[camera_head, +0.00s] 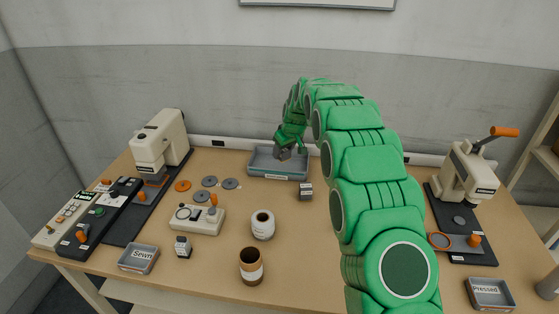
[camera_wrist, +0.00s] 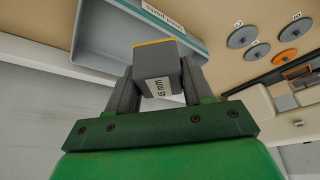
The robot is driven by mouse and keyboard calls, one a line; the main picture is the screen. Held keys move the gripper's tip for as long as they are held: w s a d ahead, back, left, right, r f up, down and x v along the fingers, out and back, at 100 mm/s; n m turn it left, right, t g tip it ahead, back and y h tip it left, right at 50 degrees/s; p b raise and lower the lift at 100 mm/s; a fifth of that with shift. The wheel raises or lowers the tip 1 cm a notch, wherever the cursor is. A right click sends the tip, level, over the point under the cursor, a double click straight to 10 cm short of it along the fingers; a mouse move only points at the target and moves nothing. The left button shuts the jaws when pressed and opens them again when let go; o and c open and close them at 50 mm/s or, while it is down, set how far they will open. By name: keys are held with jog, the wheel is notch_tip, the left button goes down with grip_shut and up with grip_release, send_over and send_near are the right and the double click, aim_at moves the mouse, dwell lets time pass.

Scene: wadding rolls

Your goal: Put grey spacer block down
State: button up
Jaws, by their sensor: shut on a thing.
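The grey spacer block (camera_wrist: 158,68) is between the fingers of my gripper (camera_wrist: 160,84) in the wrist view. It has a yellow-orange edge and a white label ending in "5 mm". In the head view my gripper (camera_head: 291,149) points down at the grey tray (camera_head: 254,172) near the back of the table, and the block (camera_head: 284,155) shows small and dark at its tip. The wrist view shows the tray (camera_wrist: 92,32) beside and behind the block. I cannot tell whether the block touches the tray floor. No other block shows in the tray.
Another small labelled grey block (camera_head: 306,193) stands on the table right of the tray. Grey discs (camera_head: 230,184) and an orange disc (camera_head: 183,186) lie left of it. A white roll (camera_head: 262,225) and a brown roll (camera_head: 251,267) stand in front. Presses (camera_head: 160,145) (camera_head: 466,172) flank the table.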

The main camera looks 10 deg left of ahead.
jog(key=shift+w+a+f, duration=0.4)
jog(key=shift+w+f, duration=0.8)
jog(key=shift+w, duration=0.1)
jog(key=shift+w+a+f, duration=0.45)
jog(key=shift+w+f, duration=0.7)
jog(key=shift+w, duration=0.1)
jog(key=shift+w+a+f, duration=0.4)
jog(key=shift+w+f, duration=0.8)
jog(key=shift+w, duration=0.1)
jog(key=shift+w+f, duration=0.25)
jog(key=shift+f, duration=1.5)
jog(key=shift+f, duration=0.15)
jog(key=o, duration=1.1)
jog(key=shift+c, duration=0.2)
